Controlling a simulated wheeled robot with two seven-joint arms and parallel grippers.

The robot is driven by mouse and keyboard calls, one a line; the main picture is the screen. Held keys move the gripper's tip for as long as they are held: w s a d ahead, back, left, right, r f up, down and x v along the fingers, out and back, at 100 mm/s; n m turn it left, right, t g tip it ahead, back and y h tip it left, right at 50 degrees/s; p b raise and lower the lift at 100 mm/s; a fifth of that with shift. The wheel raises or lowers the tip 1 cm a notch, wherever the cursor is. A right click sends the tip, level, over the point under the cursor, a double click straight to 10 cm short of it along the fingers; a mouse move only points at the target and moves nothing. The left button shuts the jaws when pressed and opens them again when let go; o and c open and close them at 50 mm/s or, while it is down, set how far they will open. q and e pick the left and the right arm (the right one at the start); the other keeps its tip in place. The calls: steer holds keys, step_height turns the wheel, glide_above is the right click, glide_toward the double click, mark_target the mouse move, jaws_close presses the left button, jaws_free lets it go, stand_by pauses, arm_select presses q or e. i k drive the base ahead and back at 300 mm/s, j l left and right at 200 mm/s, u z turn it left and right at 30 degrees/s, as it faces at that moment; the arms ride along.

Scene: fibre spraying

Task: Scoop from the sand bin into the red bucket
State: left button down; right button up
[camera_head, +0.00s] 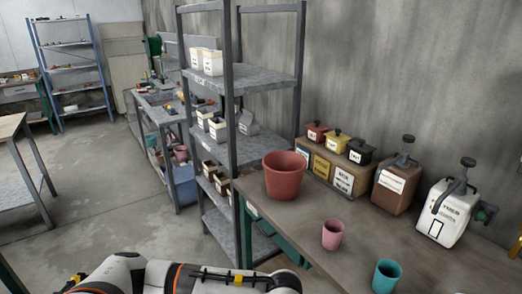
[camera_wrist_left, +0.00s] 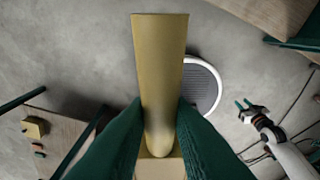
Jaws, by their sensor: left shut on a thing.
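The red bucket (camera_head: 284,176) stands upright at the left end of the brown table. I cannot tell which labelled container is the sand bin; the labels are too small to read. In the left wrist view, the green fingers of my left gripper (camera_wrist_left: 158,125) are shut on a yellow scoop (camera_wrist_left: 160,65). The scoop points away from the gripper, with grey floor behind it. I see no sand on it. My right gripper (camera_wrist_left: 244,104) shows small at the right of the wrist view, with its green prongs apart and nothing between them.
Behind the bucket, the table (camera_head: 415,240) holds small lidded boxes, a brown container (camera_head: 397,187) and a white container (camera_head: 449,212). A pink cup (camera_head: 332,235) and a teal cup (camera_head: 386,276) stand nearer. A grey shelf (camera_head: 250,80) with labelled bins rises left of the table.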

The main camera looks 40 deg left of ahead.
mark_target(285, 170)
steer(key=i+j, duration=0.1)
steer(key=j, duration=0.35)
steer(key=i+j, duration=0.1)
steer(key=j, duration=0.35)
steer(key=i+j, duration=0.15)
steer(key=j, duration=0.3)
